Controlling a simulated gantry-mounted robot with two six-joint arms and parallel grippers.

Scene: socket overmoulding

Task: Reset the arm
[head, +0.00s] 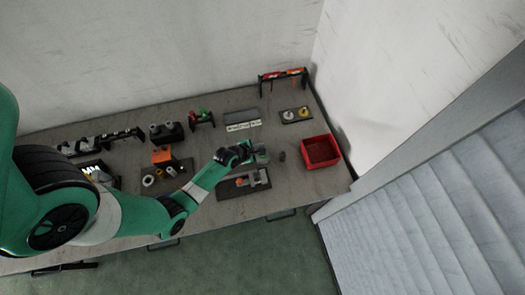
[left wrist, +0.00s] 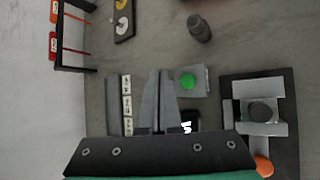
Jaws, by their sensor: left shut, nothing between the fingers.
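My left arm reaches in from the left in the head view, over the front part of the table (head: 225,208). My left gripper (head: 262,155) is above the middle right of the table, just behind a dark fixture with a metal clamp and an orange part (head: 245,183). In the left wrist view the two grey fingers of the left gripper (left wrist: 160,73) are together, with nothing visible between them. A plate with a green button (left wrist: 188,82) shows just right of the fingers; whether they touch it is unclear. My right gripper is in neither view.
A red bin (head: 320,152) stands at the table's right end, with a dark cylinder (head: 282,156) left of it. Behind are a board with round parts (head: 295,115), a rack (head: 283,76) and a label strip (head: 243,126). Several fixtures (head: 166,133) stand further left. Walls border the table's back and right.

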